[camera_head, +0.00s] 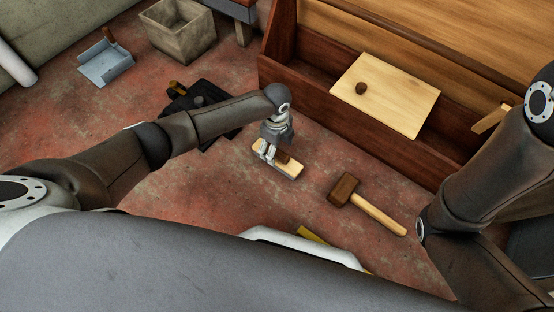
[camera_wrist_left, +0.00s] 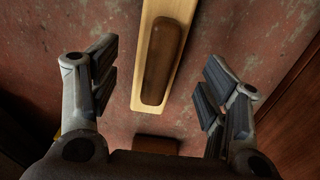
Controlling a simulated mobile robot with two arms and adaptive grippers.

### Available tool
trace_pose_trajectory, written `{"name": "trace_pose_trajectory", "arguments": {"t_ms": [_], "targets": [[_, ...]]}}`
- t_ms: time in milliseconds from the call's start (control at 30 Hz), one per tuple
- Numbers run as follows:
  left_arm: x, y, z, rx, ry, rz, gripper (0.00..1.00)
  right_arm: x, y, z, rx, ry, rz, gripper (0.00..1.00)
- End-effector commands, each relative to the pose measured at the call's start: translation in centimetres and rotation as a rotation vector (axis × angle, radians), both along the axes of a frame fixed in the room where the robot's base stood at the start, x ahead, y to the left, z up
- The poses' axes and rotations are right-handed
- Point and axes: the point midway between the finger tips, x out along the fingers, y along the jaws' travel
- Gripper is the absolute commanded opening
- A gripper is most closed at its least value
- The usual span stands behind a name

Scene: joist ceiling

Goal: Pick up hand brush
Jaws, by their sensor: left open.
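The hand brush (camera_head: 291,168) lies on the red floor in the head view, a pale wooden board with a brown grip on top. My left gripper (camera_head: 268,152) is over its left part and hides some of it. In the left wrist view the brush (camera_wrist_left: 146,92) runs up the middle, its brown grip between the two spread fingers. My left gripper (camera_wrist_left: 162,88) is open, with a clear gap on each side of the brush. My right arm shows at the right of the head view, but its gripper is out of view.
A mallet (camera_head: 367,204) lies right of the brush. A wooden bench box (camera_head: 345,150) with a pale board (camera_head: 405,98) stands behind. A black case (camera_head: 180,104), a dustpan (camera_head: 105,66) and a grey bin (camera_head: 178,40) are at the left back.

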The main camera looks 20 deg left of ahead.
Motion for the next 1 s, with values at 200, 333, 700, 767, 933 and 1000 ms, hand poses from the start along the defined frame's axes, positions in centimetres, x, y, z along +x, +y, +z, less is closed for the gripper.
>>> {"name": "trace_pose_trajectory", "arguments": {"t_ms": [200,333,700,767,933,1000], "targets": [[-0.2,-0.2,-3.1,0.0,0.0,0.001,0.7,-0.2,0.0,-3.0,0.0,-0.005,-0.001,0.4],[-0.2,-0.2,-3.8,0.0,0.0,0.001,0.7,-0.2,0.0,-3.5,0.0,-0.005,-0.001,0.4],[-0.2,-0.2,-3.7,0.0,0.0,0.0,0.62,-0.2,0.0,-3.5,0.0,-0.006,0.0,0.4],[-0.2,-0.2,-3.7,0.0,0.0,0.0,0.54,-0.2,0.0,-3.5,0.0,-0.006,0.0,0.4],[-0.2,-0.2,-3.7,0.0,0.0,0.0,0.32,-0.2,0.0,-3.5,0.0,-0.006,0.0,0.4],[-0.2,-0.2,-3.8,0.0,0.0,0.0,0.23,-0.2,0.0,-3.5,0.0,-0.006,0.0,0.4]]}}
